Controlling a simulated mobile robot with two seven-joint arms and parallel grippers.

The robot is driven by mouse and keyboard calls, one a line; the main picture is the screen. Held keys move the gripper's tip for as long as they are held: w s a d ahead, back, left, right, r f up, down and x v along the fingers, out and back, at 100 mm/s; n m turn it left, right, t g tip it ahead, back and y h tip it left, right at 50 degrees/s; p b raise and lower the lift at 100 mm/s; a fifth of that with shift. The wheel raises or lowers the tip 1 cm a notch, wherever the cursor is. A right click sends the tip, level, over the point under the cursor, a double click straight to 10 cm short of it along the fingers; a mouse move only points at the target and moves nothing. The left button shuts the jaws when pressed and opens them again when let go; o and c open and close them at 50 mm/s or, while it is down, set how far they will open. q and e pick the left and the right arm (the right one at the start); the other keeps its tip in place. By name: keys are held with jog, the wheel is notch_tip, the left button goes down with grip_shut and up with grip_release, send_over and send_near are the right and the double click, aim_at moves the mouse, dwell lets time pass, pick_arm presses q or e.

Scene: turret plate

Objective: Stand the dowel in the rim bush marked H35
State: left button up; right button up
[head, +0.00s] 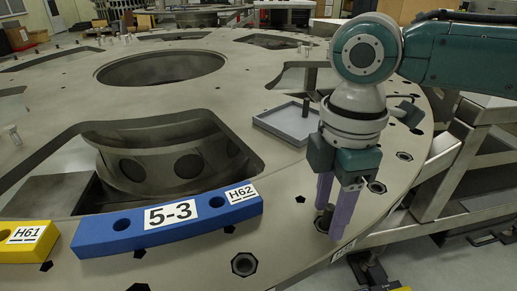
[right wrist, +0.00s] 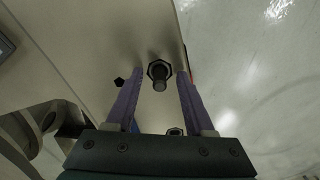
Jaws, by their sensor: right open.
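The dowel (head: 325,216) is a short dark cylinder standing upright at a hexagonal rim bush (right wrist: 158,69) near the plate's outer edge. In the right wrist view the dowel (right wrist: 160,84) shows end-on against that bush. My right gripper (head: 332,222), with purple fingers, points down with one finger on each side of the dowel. It is open, with gaps beside the dowel in the right wrist view. A small white label (head: 343,251) sits on the plate's edge below; I cannot read it. My left gripper is not in view.
A blue block (head: 168,226) marked 5-3 and H62 and a yellow block (head: 27,241) marked H61 lie on the rim. Another hexagonal bush (head: 244,264) is empty. A grey tray (head: 286,123) lies behind the gripper. The plate (head: 230,100) has large openings.

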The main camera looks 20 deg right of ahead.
aim_at(331, 205)
notch_tip(331, 205, up, 9)
jog(key=shift+f+p, duration=0.1)
jog(key=shift+p, duration=0.75)
jog(key=shift+r, duration=0.55)
